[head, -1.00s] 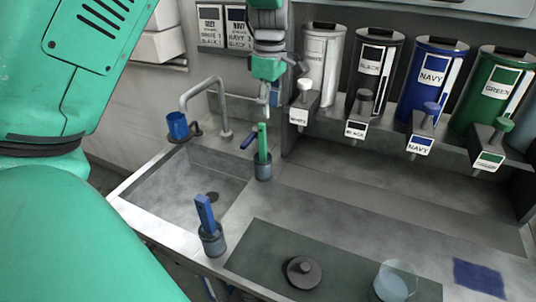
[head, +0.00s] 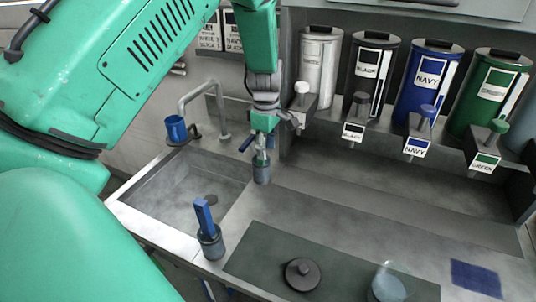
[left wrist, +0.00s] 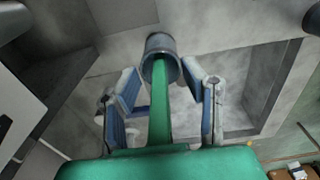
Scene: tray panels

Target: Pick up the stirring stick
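A green stick (left wrist: 160,110) stands in a small grey cup (head: 261,173) at the sink's right rim. The cup's opening (left wrist: 160,45) also shows in the left wrist view. My left gripper (head: 261,145) is over this cup, pointing down. In the left wrist view its two blue-padded fingers stand apart, one on each side of the green stick, with gaps visible. In the head view the gripper hides most of the stick. A blue stick (head: 204,214) stands in another grey cup (head: 212,243) nearer the front. My right gripper is not in view.
A sink (head: 180,195) with a curved tap (head: 200,95) lies left of the cups. A blue cup (head: 176,129) is on its back rim. Labelled dispensers (head: 425,85) line the back right. A dark mat (head: 335,275) holds a round lid (head: 302,273) and a clear cup (head: 388,286).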

